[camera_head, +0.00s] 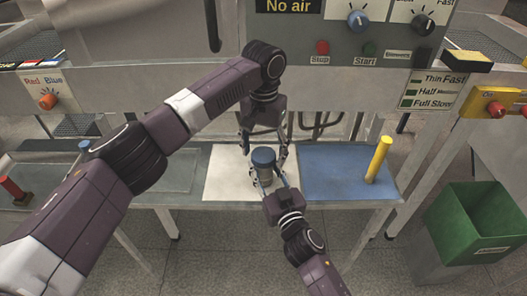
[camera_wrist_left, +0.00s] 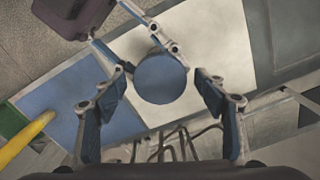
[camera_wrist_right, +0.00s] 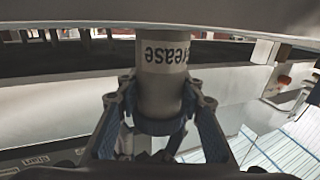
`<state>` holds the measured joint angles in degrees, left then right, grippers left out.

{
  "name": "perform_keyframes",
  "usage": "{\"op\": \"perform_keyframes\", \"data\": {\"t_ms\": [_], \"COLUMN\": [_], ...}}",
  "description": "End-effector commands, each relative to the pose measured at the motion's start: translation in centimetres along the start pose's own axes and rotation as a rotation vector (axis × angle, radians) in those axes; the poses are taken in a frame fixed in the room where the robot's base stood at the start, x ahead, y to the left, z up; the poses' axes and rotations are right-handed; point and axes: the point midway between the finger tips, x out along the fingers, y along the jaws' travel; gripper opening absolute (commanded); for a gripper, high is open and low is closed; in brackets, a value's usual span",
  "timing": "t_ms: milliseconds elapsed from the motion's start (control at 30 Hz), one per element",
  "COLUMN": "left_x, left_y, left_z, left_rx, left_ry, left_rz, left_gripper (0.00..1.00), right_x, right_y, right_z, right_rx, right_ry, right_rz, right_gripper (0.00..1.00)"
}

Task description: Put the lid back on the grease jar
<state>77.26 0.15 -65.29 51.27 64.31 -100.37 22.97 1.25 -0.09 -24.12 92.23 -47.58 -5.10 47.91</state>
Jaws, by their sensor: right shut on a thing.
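The grease jar (camera_head: 265,175) stands upright on the white mat (camera_head: 222,178), with a blue round lid (camera_head: 263,157) on its top. I cannot tell whether the lid is fully seated. The lid also shows from above in the left wrist view (camera_wrist_left: 161,79). My left gripper (camera_head: 263,145) is open over the jar, its fingers apart on either side of the lid. My right gripper (camera_wrist_right: 158,92) is shut on the jar's body from the front. The right wrist view is upside down and shows the jar's "Grease" label (camera_wrist_right: 165,55).
A blue mat (camera_head: 335,172) with a yellow post (camera_head: 378,160) lies to the right. A green bin (camera_head: 480,220) stands at the lower right. The machine front (camera_head: 330,85) rises close behind the jar. A red post (camera_head: 15,190) stands at the far left.

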Motion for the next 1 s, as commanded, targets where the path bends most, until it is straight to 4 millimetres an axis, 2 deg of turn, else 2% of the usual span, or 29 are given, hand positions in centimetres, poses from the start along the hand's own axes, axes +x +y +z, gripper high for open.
{"op": "perform_keyframes", "data": {"t_ms": [267, 367, 467, 800, 1000], "left_x": [-0.1, -0.9, -2.4, -9.4, -11.6], "left_y": [0.0, 0.0, 0.0, 0.0, 0.0], "left_z": [0.0, -0.1, -0.1, -0.1, -0.1], "left_rx": [0.000, 0.000, 0.000, -0.001, 0.000], "left_ry": [0.000, 0.002, 0.003, 0.002, 0.000], "left_rz": [0.000, 0.000, 0.000, 0.000, 0.000], "left_gripper": [0.67, 0.67, 0.67, 0.67, 0.67], "right_x": [0.0, 0.0, 0.0, 0.0, 0.0], "right_y": [0.0, 0.0, 0.0, 0.0, 0.0], "right_z": [0.0, 0.0, 0.0, 0.0, 0.0], "right_rx": [0.000, 0.000, 0.000, 0.000, 0.000], "right_ry": [0.000, 0.000, 0.000, 0.000, 0.000], "right_rz": [0.000, 0.000, 0.000, 0.000, 0.000], "right_gripper": [0.00, 0.00, 0.00, 0.00, 0.00]}}
